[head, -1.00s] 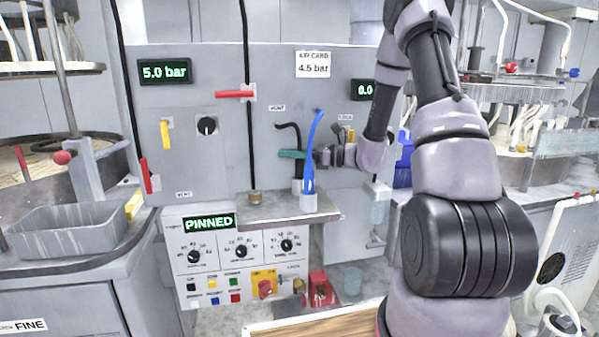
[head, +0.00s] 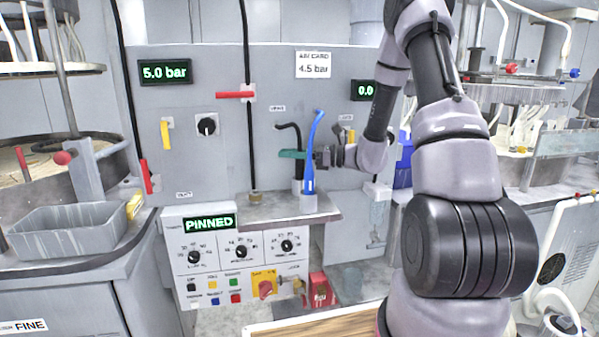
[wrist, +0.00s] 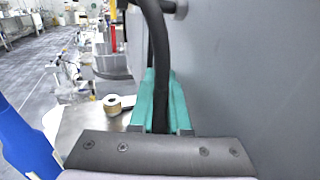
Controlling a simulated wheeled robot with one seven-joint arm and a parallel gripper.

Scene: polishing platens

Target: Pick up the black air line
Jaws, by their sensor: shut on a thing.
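The black air line (head: 290,127) stands upright with a hooked top in a holder on the small grey shelf, behind and left of the blue air line (head: 314,140). My gripper (head: 286,153) reaches in from the right, behind the blue line, with teal fingers at the black line. In the wrist view, the black line (wrist: 158,50) runs down between the teal fingers (wrist: 157,88), which are shut on it. The blue line (wrist: 25,140) shows at the left edge there. The black line's lower end is hidden in the wrist view and partly covered in the head view.
The grey shelf (head: 265,212) juts from the panel and carries a small brass-coloured ring (head: 255,197). The panel wall (wrist: 240,70) is close on the right in the wrist view. A red lever (head: 235,94) sits up left. The control box (head: 238,255) is below.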

